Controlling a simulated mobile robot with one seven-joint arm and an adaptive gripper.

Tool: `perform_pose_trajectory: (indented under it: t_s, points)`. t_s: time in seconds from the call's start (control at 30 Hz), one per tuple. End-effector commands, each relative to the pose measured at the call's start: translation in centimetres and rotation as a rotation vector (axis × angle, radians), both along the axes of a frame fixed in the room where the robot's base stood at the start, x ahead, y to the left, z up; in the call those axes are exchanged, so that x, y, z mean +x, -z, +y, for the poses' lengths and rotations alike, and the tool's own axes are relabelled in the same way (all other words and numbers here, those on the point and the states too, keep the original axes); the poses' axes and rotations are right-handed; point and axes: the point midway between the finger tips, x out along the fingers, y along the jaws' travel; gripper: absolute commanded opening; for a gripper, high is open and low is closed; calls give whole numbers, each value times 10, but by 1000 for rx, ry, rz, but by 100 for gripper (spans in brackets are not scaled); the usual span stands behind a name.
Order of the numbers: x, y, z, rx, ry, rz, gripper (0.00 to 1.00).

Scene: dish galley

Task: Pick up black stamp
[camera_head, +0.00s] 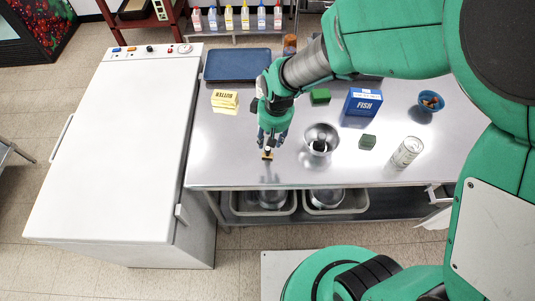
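My gripper (269,146) points down over the front left part of the steel table (225,165). Right at its fingertips is a small stamp-like object (267,156) with a tan base and a dark part above it. It may be the black stamp, but the view is too small to be sure. The fingers hide its upper part, and I cannot tell whether they touch it or are shut on it. A small black thing (319,146) also shows inside the metal bowl (321,133), right of my gripper; its kind is unclear.
The table also holds a yellow butter box (225,99), a blue tray (237,65), a blue fish box (362,103), green blocks (367,142), a can (406,152) and a blue cup (430,103). A white chest (122,145) adjoins the table's left side.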

Motion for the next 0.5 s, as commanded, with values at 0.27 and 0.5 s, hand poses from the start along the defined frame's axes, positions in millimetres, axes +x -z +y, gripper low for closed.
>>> perform_pose_trajectory:
  t_s: [0.27,0.5]
  points:
    - [4,35,3,-1,0,1,41]
    - [5,40,4,0,0,0,41]
